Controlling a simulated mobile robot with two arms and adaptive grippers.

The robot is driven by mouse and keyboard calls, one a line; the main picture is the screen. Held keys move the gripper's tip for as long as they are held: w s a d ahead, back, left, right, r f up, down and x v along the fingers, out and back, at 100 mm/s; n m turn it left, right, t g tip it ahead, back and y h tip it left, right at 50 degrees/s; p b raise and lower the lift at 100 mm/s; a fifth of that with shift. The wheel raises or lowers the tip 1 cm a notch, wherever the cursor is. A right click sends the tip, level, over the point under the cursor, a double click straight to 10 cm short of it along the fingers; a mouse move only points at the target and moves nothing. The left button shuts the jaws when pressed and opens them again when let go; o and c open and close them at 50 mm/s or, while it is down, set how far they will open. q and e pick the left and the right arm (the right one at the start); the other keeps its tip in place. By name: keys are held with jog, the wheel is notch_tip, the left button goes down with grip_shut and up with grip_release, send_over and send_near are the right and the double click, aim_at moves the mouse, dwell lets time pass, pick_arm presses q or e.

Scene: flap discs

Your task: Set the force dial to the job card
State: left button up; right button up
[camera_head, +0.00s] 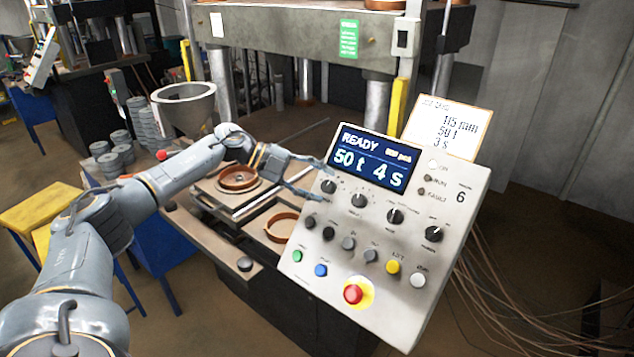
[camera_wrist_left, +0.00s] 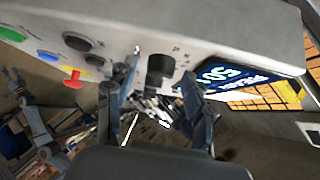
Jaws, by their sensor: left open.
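The tilted control panel (camera_head: 372,232) has a display (camera_head: 372,160) reading READY, 50 t and 4 s. The job card (camera_head: 440,127) behind its top edge reads 115 mm, 50 t and 3 s. A row of black dials crosses the panel: leftmost dial (camera_head: 328,187), second dial (camera_head: 358,200), third dial (camera_head: 395,216) and right dial (camera_head: 433,233). Their labels are too small to read surely. My left gripper (camera_head: 312,179) is open beside the leftmost dial. In the left wrist view a black dial (camera_wrist_left: 160,67) lies ahead between its fingers; contact cannot be told.
Coloured buttons (camera_head: 392,267) and a red stop button (camera_head: 353,293) on a yellow ring sit below the dials. Left of the panel is a press bed with a round mould (camera_head: 238,179). Stacked grey discs (camera_head: 145,125) and a bowl (camera_head: 184,103) stand behind my left arm.

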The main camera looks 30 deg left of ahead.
pick_arm(q)
jog(key=v, duration=1.2)
dwell(0.3)
